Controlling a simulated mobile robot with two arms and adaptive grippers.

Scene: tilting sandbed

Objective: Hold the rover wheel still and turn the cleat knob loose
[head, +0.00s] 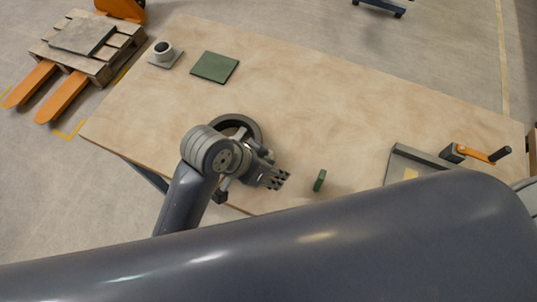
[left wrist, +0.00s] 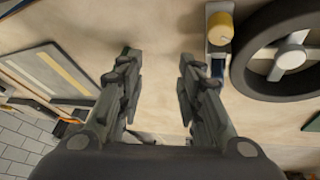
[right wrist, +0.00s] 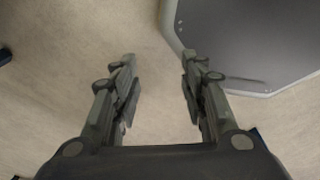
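The rover wheel (head: 256,128) has a dark tire and lies on the table, partly covered by my left arm in the head view. In the left wrist view the wheel (left wrist: 245,68) is at the upper right, with a pale hub and spokes. A yellow knob (left wrist: 220,28) sits on a pale block beside the tire; I take it for the cleat knob. My left gripper (head: 283,180) is open and empty, to the left of the knob and wheel in the left wrist view (left wrist: 158,72). My right gripper (right wrist: 158,72) is open and empty, away from the wheel.
A small green piece (head: 320,180) stands right of my left gripper. A grey tray (head: 399,160) and an orange-handled crank (head: 475,153) are at the right. The table middle is clear.

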